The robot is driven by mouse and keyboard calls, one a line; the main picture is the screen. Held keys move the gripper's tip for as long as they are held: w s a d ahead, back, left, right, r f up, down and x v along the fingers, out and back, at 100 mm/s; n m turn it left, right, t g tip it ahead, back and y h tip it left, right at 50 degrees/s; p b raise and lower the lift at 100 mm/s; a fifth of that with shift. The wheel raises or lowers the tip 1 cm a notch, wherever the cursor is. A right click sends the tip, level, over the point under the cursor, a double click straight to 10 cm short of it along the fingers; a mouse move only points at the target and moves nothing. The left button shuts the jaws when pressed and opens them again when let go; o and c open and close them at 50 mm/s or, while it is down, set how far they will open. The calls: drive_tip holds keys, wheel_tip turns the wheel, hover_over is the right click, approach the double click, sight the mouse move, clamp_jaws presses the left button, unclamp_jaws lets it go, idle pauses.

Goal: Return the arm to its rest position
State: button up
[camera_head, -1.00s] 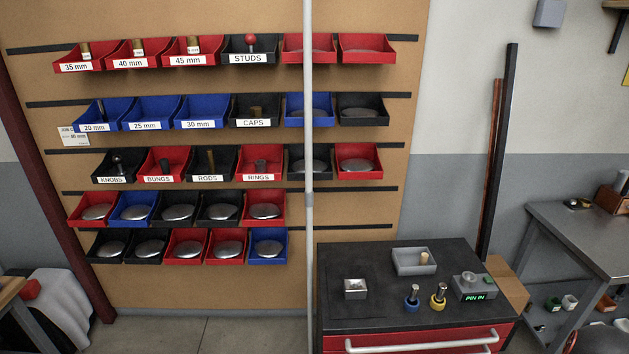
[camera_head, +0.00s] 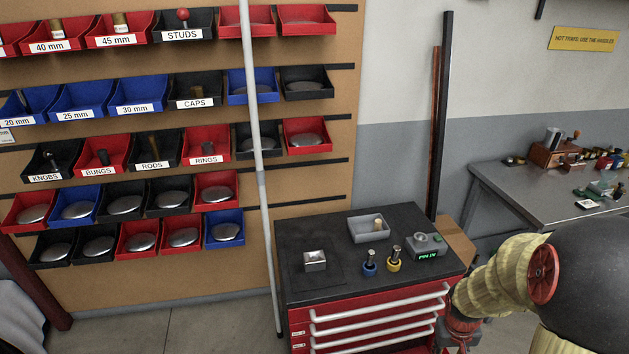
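My arm shows at the lower right, in a beige ribbed sleeve with a red round joint cover and a large dark rounded link. It is bent, and its far end reaches down beside the right side of the red tool cabinet (camera_head: 375,315). Red and grey parts show at that lower end, cut by the bottom edge of the picture. No gripper fingers can be made out, nor anything held.

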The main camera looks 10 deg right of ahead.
drive_tip(key=s+a+r+n+t+y, duration=0.1)
drive_tip(key=s+a+r+t, duration=0.1)
drive_tip(key=a+r, duration=0.9)
drive_tip(key=s+a+r+n+t, duration=0.2)
drive_tip(key=s+a+r+t, duration=0.1)
drive_tip(key=a+r, duration=0.8)
wheel_tip(320, 180, up, 6)
drive_tip(key=shift+s+a+f+y, duration=0.1)
drive_tip(key=shift+s+a+y, duration=0.3)
drive_tip(key=shift+s, duration=0.35)
drive_tip(key=shift+o, duration=0.6)
